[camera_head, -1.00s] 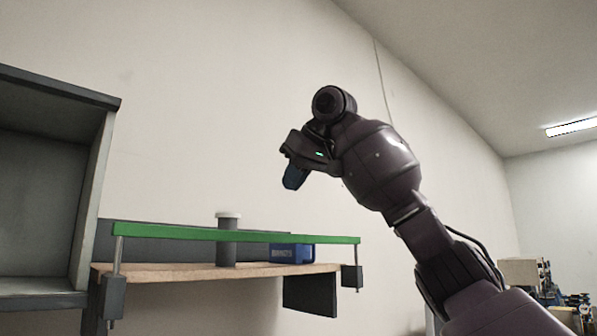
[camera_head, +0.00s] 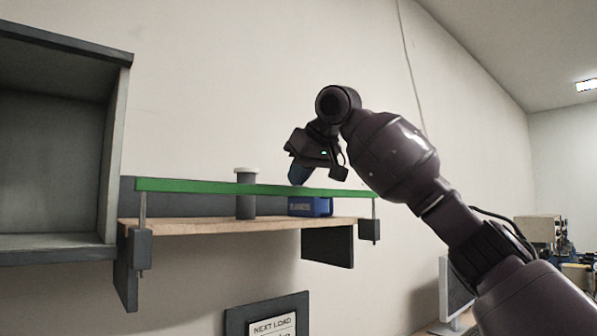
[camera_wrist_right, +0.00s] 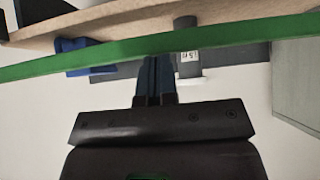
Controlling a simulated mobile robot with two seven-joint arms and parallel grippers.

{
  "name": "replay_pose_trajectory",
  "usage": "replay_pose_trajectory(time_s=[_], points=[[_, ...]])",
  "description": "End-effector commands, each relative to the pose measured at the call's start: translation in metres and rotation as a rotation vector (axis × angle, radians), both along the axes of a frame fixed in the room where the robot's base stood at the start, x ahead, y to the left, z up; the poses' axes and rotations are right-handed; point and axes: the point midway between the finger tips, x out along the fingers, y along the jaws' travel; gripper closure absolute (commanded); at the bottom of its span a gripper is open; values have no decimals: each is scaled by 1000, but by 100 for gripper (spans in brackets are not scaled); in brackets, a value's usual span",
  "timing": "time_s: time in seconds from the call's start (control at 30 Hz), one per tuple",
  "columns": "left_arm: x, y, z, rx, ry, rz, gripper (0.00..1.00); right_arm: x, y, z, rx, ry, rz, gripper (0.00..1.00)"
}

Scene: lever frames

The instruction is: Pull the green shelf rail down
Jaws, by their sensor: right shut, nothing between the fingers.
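The green shelf rail (camera_head: 205,187) runs level along the front of a wooden shelf, on a thin rod at each end. It crosses the right wrist view (camera_wrist_right: 235,38) as a green band. My right gripper (camera_head: 297,176) is shut and empty, its blue fingers pointing down at the rail's top edge, right of the rail's middle. In the right wrist view the closed fingers (camera_wrist_right: 155,75) end at the edge of the green band. I cannot tell whether they touch it. My left gripper is not in view.
The wooden shelf (camera_head: 185,232) holds a grey cylinder with a white lid (camera_head: 246,195) and a blue box (camera_head: 318,207), both behind the rail. A grey open cabinet (camera_head: 120,130) stands at left. A framed sign (camera_head: 270,316) hangs below. The wall above is clear.

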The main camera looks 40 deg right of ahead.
Motion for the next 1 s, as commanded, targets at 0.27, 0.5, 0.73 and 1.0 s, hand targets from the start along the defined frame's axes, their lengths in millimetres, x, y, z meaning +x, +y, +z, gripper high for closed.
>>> replay_pose_trajectory(time_s=[0.27, 0.5, 0.73, 1.0], points=[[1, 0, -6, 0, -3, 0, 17, 0, 0, -11, -1, 0, -1, 100], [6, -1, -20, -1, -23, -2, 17, 0, 0, -55, 0, 3, 0, 100], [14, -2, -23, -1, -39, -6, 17, 1, 0, -81, -1, 2, -1, 100], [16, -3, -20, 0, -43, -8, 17, 1, 0, -83, -1, 4, -1, 100]])
